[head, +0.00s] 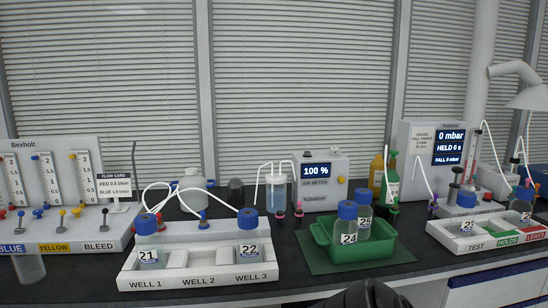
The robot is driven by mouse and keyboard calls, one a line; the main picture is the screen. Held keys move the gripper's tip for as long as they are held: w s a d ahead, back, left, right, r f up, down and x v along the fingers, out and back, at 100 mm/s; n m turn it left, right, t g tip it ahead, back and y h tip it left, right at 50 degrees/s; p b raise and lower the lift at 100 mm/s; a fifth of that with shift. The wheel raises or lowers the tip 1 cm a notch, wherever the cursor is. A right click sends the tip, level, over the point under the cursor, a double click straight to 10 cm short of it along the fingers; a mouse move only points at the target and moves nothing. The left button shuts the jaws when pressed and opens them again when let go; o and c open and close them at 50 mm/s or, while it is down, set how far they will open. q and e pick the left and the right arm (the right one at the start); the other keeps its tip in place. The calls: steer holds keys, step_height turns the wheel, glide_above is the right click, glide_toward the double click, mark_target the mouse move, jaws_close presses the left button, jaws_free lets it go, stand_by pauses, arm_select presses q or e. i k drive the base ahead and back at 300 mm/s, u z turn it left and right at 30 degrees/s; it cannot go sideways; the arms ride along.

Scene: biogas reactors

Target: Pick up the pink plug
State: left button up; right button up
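Neither is touched by a gripper. A dark rounded shape, likely part of my own arm, shows at the bottom edge right of centre; no gripper fingers show.
A white well rack (198,280) with bottles 21 and 22 stands in front left of the plugs. A green tray (365,250) holding bottles 24 and 25 stands to their right. White tubes arch over the rack. A narrow strip of bench before the plugs is clear.

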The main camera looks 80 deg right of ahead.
mark_target(529, 180)
steer(key=z, duration=0.45)
steer(key=k, duration=0.4)
steer(key=z, duration=3.4)
steer(key=i, duration=0.5)
steer(key=z, duration=0.05)
